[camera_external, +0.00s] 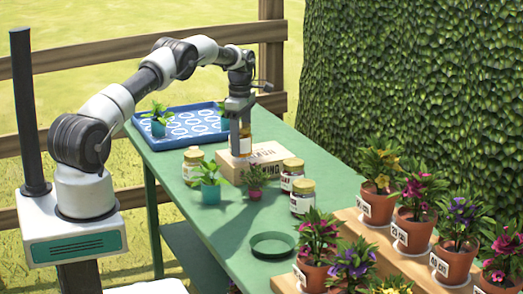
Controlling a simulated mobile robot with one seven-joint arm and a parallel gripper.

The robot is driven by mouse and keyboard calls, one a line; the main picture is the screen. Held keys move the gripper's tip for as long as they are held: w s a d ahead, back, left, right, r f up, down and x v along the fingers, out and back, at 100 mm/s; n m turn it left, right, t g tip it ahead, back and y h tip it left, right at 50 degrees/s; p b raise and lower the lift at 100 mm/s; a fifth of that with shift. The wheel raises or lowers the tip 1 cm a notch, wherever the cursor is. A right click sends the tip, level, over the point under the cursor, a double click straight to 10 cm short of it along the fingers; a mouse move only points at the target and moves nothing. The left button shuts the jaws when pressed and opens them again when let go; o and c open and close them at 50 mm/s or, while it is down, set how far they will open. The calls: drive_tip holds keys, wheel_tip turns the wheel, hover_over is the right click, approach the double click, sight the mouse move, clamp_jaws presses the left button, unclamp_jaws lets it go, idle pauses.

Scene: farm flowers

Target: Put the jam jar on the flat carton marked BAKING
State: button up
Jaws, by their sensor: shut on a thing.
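My gripper (240,150) points down over the flat brown carton (232,173) in the middle of the green table. It is shut on an amber container with a pale label (246,146), partly hidden by the fingers. The container is upright, at or just above the carton's top; I cannot tell whether it touches. Which of these hold jam is too small to tell.
A blue tray (185,124) with a potted seedling (158,118) lies at the back left. A teal-potted plant (209,183) and a small pink-flowered pot (254,178) stand before the carton. A green saucer (273,245) is in front. Wooden steps (400,262) with flower pots are at right.

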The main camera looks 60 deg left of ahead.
drive_tip(key=shift+f, duration=0.65)
drive_tip(key=shift+f, duration=0.1)
drive_tip(key=o, duration=1.5)
drive_tip(key=shift+f, duration=0.1)
drive_tip(key=shift+c, duration=0.2)
